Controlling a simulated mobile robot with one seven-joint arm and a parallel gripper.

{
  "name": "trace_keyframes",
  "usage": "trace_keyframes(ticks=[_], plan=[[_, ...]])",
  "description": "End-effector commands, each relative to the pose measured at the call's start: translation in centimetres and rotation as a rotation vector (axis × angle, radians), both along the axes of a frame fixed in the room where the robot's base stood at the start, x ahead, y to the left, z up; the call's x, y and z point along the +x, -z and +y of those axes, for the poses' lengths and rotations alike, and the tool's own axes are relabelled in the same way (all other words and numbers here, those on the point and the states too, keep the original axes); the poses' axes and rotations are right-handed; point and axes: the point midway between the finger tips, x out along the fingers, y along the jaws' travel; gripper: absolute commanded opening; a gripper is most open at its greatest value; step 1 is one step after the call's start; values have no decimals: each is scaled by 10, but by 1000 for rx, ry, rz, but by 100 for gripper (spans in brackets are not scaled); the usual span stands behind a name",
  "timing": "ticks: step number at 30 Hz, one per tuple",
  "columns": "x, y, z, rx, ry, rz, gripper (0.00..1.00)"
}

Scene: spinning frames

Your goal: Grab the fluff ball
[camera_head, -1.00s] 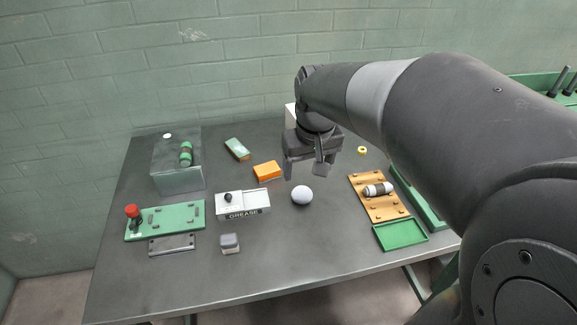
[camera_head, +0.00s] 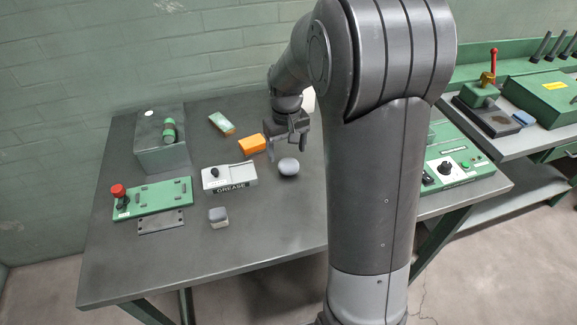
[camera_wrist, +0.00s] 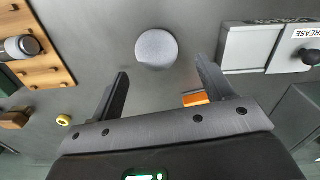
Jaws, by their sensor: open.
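The fluff ball (camera_head: 288,167) is a small pale grey ball on the dark table, in front of my gripper (camera_head: 287,149) in the head view. In the wrist view the fluff ball (camera_wrist: 156,48) lies just beyond the fingertips and roughly midway between them. My gripper (camera_wrist: 162,68) is open and empty, its fingers pointing down. The ball is not between the fingers. How high the fingertips are above the table is hard to tell.
A white GREASE box (camera_head: 229,178) stands left of the ball, with an orange block (camera_head: 252,143) behind it. A wooden pegboard (camera_wrist: 35,55) with a cylinder and a yellow ring (camera_wrist: 63,120) lie to the other side.

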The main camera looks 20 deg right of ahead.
Motion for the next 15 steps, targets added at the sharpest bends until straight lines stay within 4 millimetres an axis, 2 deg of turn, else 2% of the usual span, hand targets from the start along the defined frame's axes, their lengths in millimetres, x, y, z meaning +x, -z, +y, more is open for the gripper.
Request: trace_keyframes(ticks=[4, 10, 15], plan=[[-1, 12, -1, 0, 0, 2, 74], [-2, 43, -5, 1, 0, 3, 74], [-1, 54, -5, 0, 0, 0, 74]])
